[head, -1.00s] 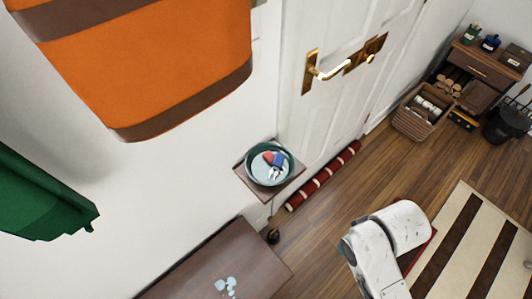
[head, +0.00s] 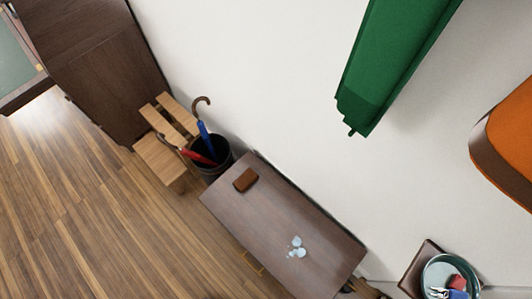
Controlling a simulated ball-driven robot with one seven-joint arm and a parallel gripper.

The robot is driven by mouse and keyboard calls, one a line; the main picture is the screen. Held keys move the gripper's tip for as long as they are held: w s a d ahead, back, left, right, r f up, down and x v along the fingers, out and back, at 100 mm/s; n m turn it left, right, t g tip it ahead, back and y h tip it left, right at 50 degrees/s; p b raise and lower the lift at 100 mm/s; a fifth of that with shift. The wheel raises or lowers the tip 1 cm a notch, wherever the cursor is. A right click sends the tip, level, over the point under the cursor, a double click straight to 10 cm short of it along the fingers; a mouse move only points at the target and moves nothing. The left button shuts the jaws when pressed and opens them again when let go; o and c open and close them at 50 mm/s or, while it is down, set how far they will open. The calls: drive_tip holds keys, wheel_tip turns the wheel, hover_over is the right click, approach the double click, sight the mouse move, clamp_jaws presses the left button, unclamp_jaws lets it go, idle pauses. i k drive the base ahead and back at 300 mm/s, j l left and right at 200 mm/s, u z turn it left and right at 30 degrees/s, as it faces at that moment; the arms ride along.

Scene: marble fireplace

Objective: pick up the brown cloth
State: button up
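A small brown folded piece, which looks like the brown cloth (head: 245,180), lies flat near the left end of a dark wooden table (head: 266,215). Nothing rests on it, and a strip of bare tabletop lies around it. My gripper is outside the head view, so I cannot see whether it is open or shut.
A black bin with umbrellas (head: 212,158) and a wooden step stool (head: 165,155) stand at the table's left end. A teal bowl (head: 428,270) sits on a small stand at lower right. Floor left is clear.

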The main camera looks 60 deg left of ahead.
sight(249, 176)
drive_tip(key=l+u, duration=0.1)
drive_tip(key=u, duration=0.4)
drive_tip(key=k+u, duration=0.1)
drive_tip(key=u, duration=0.35)
drive_tip(key=k+u, duration=0.1)
drive_tip(key=u, duration=0.4)
drive_tip(key=k+u, duration=0.1)
drive_tip(key=k, duration=0.2)
